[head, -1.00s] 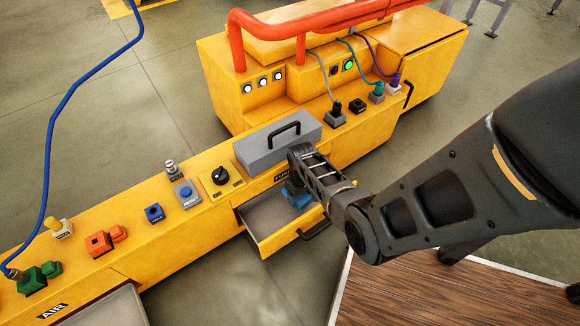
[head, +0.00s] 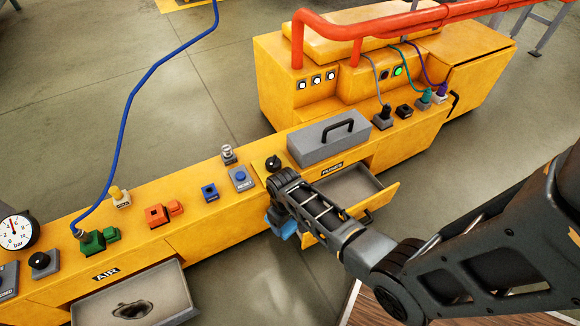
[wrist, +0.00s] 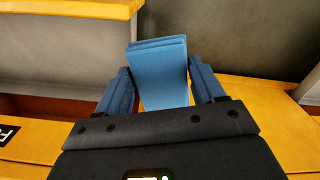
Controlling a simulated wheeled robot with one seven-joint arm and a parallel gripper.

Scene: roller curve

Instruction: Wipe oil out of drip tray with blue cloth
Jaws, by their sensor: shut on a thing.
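A blue cloth (wrist: 160,75) is held between the two fingers of my gripper (wrist: 160,92), filling the middle of the wrist view. In the head view the cloth (head: 287,226) shows at the end of my gripper (head: 278,215), left of the open fuses drawer and in front of the yellow machine. My gripper is shut on it. The drip tray (head: 172,288) is a grey pulled-out tray under the AIR label at lower left. A dark oil patch (head: 132,309) lies in it. The cloth is well to the right of the tray and apart from it.
The open fuses drawer (head: 345,196) juts from the machine, partly behind my arm. A grey box with a handle (head: 328,140) stands on the yellow bench (head: 215,215). A blue hose (head: 122,140) runs to a green connector. Floor between tray and drawer is clear.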

